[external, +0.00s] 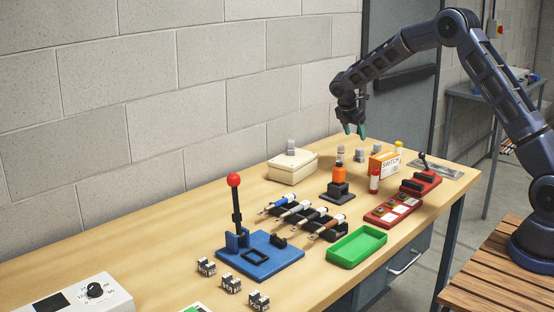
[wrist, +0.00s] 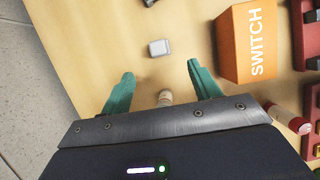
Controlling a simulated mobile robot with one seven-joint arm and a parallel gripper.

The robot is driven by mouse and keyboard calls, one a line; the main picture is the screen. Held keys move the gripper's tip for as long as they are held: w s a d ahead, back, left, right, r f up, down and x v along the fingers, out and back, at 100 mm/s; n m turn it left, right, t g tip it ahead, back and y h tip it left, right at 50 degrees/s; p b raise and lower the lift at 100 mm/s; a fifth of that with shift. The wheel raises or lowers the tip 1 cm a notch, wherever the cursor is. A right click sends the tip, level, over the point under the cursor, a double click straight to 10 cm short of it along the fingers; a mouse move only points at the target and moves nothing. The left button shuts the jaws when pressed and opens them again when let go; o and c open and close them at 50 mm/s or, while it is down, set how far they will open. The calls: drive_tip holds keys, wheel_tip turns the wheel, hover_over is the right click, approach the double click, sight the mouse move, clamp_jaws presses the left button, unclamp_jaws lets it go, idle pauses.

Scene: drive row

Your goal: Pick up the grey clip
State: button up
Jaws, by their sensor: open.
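A small light-grey block (wrist: 159,47), possibly the grey clip, lies on the wooden table just beyond my fingertips in the wrist view. In the external view a grey piece (external: 360,156) stands near the back of the table, below my gripper. I cannot tell for sure which is the clip. My gripper (external: 355,131) is open and empty above the table, its teal fingers (wrist: 160,70) spread apart. A beige cylinder (wrist: 165,97) shows between the fingers, closer to my palm.
The orange SWITCH box (wrist: 244,45) and a red-and-white cylinder (wrist: 288,118) stand to the right in the wrist view. A beige box (external: 292,168) bears another grey piece (external: 291,147).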

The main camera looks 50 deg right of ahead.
sight(360, 152)
drive_tip(key=x, duration=0.6)
drive_tip(key=shift+w, duration=0.15)
drive_tip(key=shift+d+x, duration=0.2)
drive_tip(key=shift+x, duration=1.15)
drive_tip(key=shift+d+x, duration=0.15)
drive_tip(key=shift+x, duration=1.2)
drive_tip(key=shift+r, duration=0.2)
drive_tip(key=c, duration=1.1)
drive_tip(key=shift+r, duration=0.1)
